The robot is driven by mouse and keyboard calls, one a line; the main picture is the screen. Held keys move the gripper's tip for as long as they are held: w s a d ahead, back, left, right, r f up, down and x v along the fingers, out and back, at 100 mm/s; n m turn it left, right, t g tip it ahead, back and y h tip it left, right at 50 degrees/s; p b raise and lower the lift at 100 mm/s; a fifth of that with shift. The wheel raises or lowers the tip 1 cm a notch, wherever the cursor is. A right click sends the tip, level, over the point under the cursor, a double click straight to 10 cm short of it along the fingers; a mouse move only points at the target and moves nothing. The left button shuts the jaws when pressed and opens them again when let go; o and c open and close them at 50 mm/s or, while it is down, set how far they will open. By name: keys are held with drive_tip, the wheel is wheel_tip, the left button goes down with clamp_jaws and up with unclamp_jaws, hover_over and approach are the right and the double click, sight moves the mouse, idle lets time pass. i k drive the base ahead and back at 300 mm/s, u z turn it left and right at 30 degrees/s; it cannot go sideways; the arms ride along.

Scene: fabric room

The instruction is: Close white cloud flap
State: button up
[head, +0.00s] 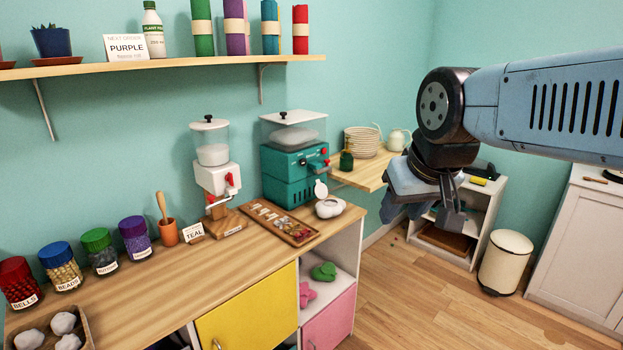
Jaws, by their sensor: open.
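A small white cloud-shaped container (329,208) sits near the right end of the wooden counter. Its white flap (320,188) stands raised at the back left, so it is open. A dark opening shows in its top. My gripper (428,214) hangs at the right of the counter, pointing down, clear of the cloud. It is open, and I see nothing held in it. Its fingers are partly hidden by its own body.
A wooden tray (277,221) lies just left of the cloud. A teal machine (293,165) stands behind it, and a white dispenser (214,180) stands further left. A cream bin (505,262) stands on the open floor.

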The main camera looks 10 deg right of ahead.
sight(321, 189)
drive_tip(key=i, duration=0.95)
drive_tip(key=z, duration=0.05)
